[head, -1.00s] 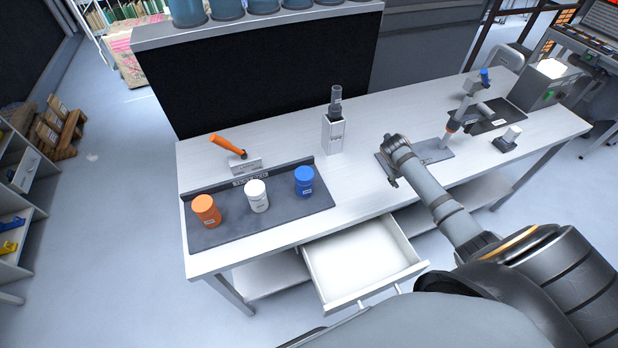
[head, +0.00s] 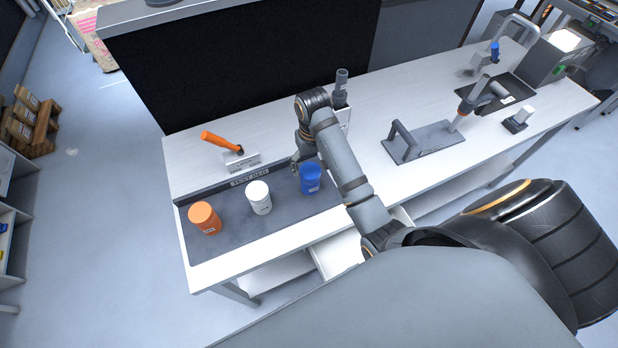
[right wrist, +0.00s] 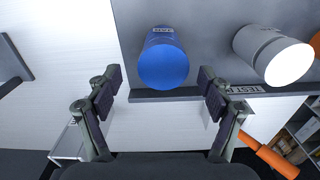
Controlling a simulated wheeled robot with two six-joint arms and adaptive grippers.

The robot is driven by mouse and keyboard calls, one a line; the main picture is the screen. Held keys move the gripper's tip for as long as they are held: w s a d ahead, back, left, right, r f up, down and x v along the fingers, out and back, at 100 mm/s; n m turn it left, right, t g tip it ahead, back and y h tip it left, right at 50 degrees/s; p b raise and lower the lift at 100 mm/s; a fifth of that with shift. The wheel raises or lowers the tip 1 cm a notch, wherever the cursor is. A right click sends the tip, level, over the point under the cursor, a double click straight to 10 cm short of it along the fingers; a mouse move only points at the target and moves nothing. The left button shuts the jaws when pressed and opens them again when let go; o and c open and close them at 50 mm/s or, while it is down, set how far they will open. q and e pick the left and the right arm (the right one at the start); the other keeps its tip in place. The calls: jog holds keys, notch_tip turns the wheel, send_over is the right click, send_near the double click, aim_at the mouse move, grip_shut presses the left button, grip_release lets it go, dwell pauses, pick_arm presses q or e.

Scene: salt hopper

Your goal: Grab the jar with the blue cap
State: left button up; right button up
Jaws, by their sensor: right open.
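The jar with the blue cap (head: 311,178) stands upright at the right end of the dark tray (head: 232,233). It also shows in the right wrist view (right wrist: 163,60), ahead of and between the open fingers. My right gripper (head: 297,165) is at the jar's back left in the head view, its fingers partly hidden by its own arm. In the right wrist view my right gripper (right wrist: 155,92) is open and empty, with a finger to each side of the blue jar and no clear contact. My left gripper is not in view.
A white jar (head: 259,198) and an orange jar (head: 204,218) stand left on the same tray. An orange-handled tool (head: 221,142) rests on a holder behind. A grey-topped bottle (head: 341,88) stands behind my right arm. An open drawer (head: 338,254) sticks out in front.

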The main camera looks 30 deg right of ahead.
aim_at(311, 170)
notch_tip(311, 170, down, 4)
jog(key=b, duration=0.3)
jog(key=shift+f, duration=0.2)
jog(key=shift+w, duration=0.3)
jog(key=shift+f+b, duration=0.6)
jog(key=shift+b, duration=0.05)
jog(key=f+b, duration=0.1)
jog(key=f, duration=0.1)
jog(key=f+b, duration=0.1)
jog(key=b, duration=0.1)
jog(key=shift+s+a+f, duration=0.1)
jog(key=shift+a+f, duration=0.1)
jog(key=shift+f, duration=0.25)
jog(key=shift+c, duration=1.4)
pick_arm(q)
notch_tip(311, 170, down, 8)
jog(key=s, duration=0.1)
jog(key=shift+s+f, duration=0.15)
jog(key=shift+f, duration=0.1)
pick_arm(e)
jog(key=c, duration=1.1)
jog(key=shift+o, duration=0.2)
